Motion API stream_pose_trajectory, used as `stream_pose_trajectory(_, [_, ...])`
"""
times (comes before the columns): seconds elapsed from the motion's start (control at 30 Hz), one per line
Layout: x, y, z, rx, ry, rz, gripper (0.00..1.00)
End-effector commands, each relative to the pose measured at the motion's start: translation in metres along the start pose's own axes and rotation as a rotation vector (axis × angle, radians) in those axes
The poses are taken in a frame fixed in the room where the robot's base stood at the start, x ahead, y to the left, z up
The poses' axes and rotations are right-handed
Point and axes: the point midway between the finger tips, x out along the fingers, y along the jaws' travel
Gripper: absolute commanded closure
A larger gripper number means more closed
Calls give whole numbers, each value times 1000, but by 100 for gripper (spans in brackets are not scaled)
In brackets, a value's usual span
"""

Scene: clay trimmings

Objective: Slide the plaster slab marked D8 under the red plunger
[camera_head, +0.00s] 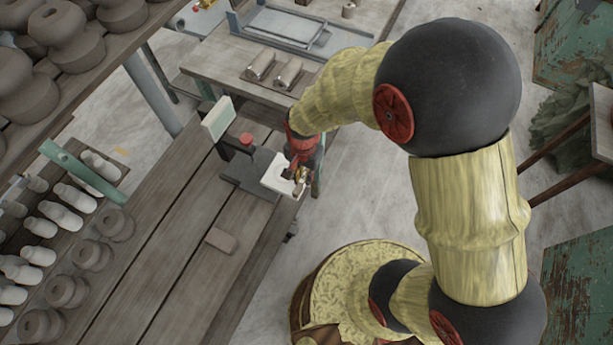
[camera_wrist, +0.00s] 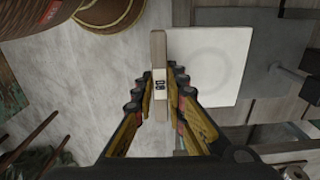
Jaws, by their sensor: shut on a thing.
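The white plaster slab (camera_head: 276,177) lies on the right part of the dark base plate (camera_head: 235,177) at the bench's right edge. In the wrist view the slab (camera_wrist: 225,75) shows a faint ring, and a beige upright strip labelled D8 (camera_wrist: 159,105) runs along its near edge. My gripper (camera_head: 299,178) is shut on this strip, with its fingers on both sides in the wrist view (camera_wrist: 160,80). The red plunger (camera_head: 246,140) stands on a dark stand to the upper left of the slab. The slab appears beside it, not beneath it.
A pale panel (camera_head: 217,118) stands behind the plunger. A small brown block (camera_head: 221,240) lies on the wooden bench (camera_head: 165,265). Shelves of clay pieces line the left. A second table (camera_head: 225,60) holds two metal cylinders and a tray.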

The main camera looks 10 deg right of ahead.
Motion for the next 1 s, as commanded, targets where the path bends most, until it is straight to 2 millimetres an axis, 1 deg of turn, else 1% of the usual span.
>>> stream_pose_trajectory(0.03, [4, -3, 0, -1, 1, -1, 100])
stream_pose_trajectory(0.53, [30, -21, 0, 0, 1, -1, 100])
stream_pose_trajectory(1.0, [28, -51, 0, -1, 1, -2, 100])
